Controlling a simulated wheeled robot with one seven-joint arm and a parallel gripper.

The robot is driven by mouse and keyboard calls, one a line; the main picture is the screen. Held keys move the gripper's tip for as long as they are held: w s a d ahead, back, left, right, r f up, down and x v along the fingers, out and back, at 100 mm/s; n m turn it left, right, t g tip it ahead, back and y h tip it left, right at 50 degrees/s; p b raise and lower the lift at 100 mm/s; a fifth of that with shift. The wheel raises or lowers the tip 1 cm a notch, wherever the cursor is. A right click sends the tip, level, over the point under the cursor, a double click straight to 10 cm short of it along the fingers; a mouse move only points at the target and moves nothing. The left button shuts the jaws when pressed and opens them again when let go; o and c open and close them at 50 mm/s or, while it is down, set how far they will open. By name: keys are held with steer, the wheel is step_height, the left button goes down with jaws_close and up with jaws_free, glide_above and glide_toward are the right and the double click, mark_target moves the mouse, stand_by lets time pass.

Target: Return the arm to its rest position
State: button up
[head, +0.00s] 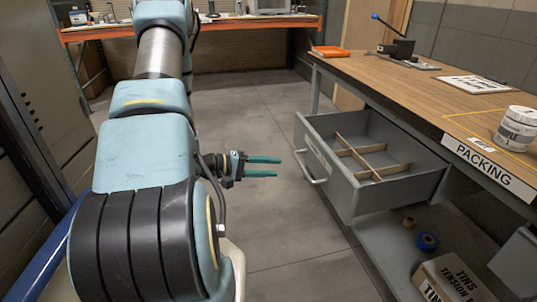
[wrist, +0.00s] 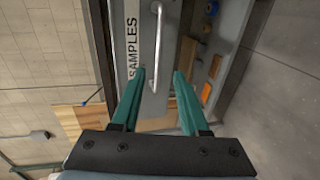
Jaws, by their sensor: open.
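My gripper (head: 264,167) has two green fingers. In the head view it is held out over the floor, to the left of an open grey drawer (head: 345,198). The fingers are parallel, apart and empty, and they point right toward the drawer's handle (head: 311,168) without touching it. In the wrist view my gripper (wrist: 160,75) is open, with the drawer front (wrist: 157,98) marked "SAMPLES" and its bar handle (wrist: 157,45) beyond the fingertips. My arm reaches forward across the left of the head view.
The drawer juts from a wooden packing bench (head: 400,85) at right and holds crossed dividers. A white tub (head: 516,128) stands on the bench. A box (head: 450,280) and tape rolls lie on the shelf below. A back bench (head: 240,22) spans the far side. The middle floor is clear.

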steer(key=w+a+r+m+t+y+p, duration=0.2)
steer(key=w+a+r+t+y+p, duration=0.3)
steer(key=a+r+y, duration=0.6)
steer(key=s+r+g+y+p, duration=0.2)
steer(key=s+r+g, duration=0.1)
steer(key=s+r, duration=0.3)
steer(key=s+r+m+g+y+p, duration=0.1)
steer(key=s+r+g+p, duration=0.2)
steer(key=s+r, duration=0.3)
steer(key=s, duration=0.5)
steer(key=shift+d+r+g+y, duration=0.25)
steer(key=shift+r+g+y, duration=0.05)
steer(key=shift+y, duration=0.1)
